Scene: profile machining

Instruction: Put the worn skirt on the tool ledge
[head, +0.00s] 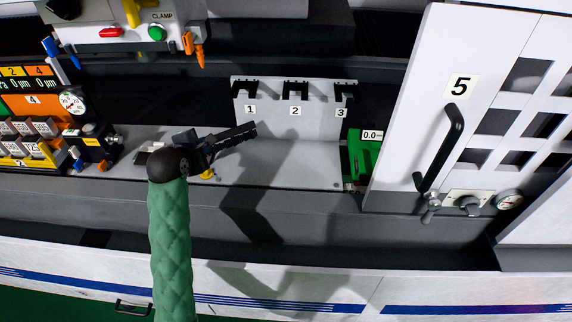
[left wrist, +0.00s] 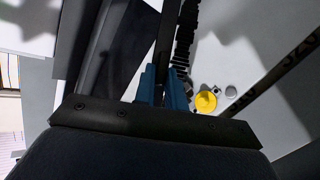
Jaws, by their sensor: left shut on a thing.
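My left gripper (head: 207,149) reaches in over the light grey machine surface from the lower left, its arm in a green sleeve. It is shut on a long dark strip (head: 236,136), which looks like the worn skirt. The strip points right and slightly up, above the surface. In the left wrist view the blue fingers of my left gripper (left wrist: 162,88) close on the dark strip (left wrist: 165,40); a black ribbed edge (left wrist: 187,32) shows beside it. The light grey ledge surface (head: 290,165) lies below and right of the strip. My right gripper is not in view.
A grey panel (head: 270,112) with black hooks numbered 1, 2 and 3 stands behind. A green block (head: 366,153) is at right, beside the white door (head: 420,75) with a black handle. A yellow knob (left wrist: 206,102) sits below the gripper. Gauges and boxes stand at left.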

